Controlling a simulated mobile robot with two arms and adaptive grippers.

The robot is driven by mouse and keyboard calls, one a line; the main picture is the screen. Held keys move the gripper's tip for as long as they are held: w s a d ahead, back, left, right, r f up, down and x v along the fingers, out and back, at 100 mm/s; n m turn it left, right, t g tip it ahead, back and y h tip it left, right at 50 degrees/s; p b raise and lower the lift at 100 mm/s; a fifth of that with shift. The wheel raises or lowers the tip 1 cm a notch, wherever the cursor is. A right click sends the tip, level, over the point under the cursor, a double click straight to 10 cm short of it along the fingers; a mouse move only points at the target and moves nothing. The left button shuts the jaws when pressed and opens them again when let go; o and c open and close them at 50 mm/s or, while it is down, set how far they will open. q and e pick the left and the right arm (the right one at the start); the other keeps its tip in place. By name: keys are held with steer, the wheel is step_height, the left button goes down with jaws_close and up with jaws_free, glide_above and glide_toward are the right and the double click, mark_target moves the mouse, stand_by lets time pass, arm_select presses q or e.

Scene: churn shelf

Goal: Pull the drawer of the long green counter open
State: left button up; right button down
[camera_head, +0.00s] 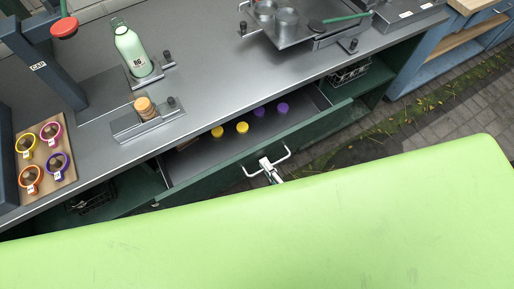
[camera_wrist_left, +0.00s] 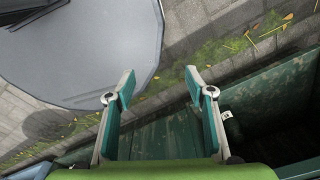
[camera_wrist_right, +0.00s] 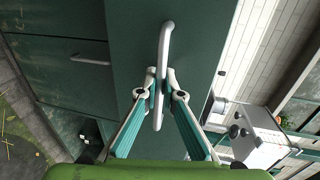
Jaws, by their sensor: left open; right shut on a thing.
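The long counter (camera_head: 215,98) has a grey top and dark green sides. Its drawer (camera_head: 235,157) stands pulled out, with several yellow and purple things inside. The drawer's white bar handle (camera_head: 283,157) is on its front and also shows in the right wrist view (camera_wrist_right: 166,42). My right gripper (camera_head: 266,163) is shut on the handle; its fingertips meet around the bar in the right wrist view (camera_wrist_right: 158,84). My left gripper (camera_wrist_left: 158,82) is open and empty in the left wrist view, with dark green panels beyond it. It is hidden in the head view.
A green bottle (camera_head: 131,52), a small stand with a tan stack (camera_head: 146,107), a board with several colored cups (camera_head: 66,178) and a metal tray (camera_head: 300,35) stand on the counter. Paving lies at the right. A round grey surface (camera_wrist_left: 85,45) shows in the left wrist view.

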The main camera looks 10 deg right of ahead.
arm_select(q)
steer(key=shift+w, duration=0.5)
arm_select(e)
steer(key=f+v, duration=0.2)
steer(key=v, duration=0.8)
steer(key=shift+s+d, duration=0.2)
steer(key=shift+s, duration=0.1)
arm_select(q)
steer(key=shift+s, duration=0.1)
arm_select(e)
steer(key=c, duration=2.5)
jaws_free()
steer(key=v, duration=1.2)
steer(key=shift+f, duration=0.1)
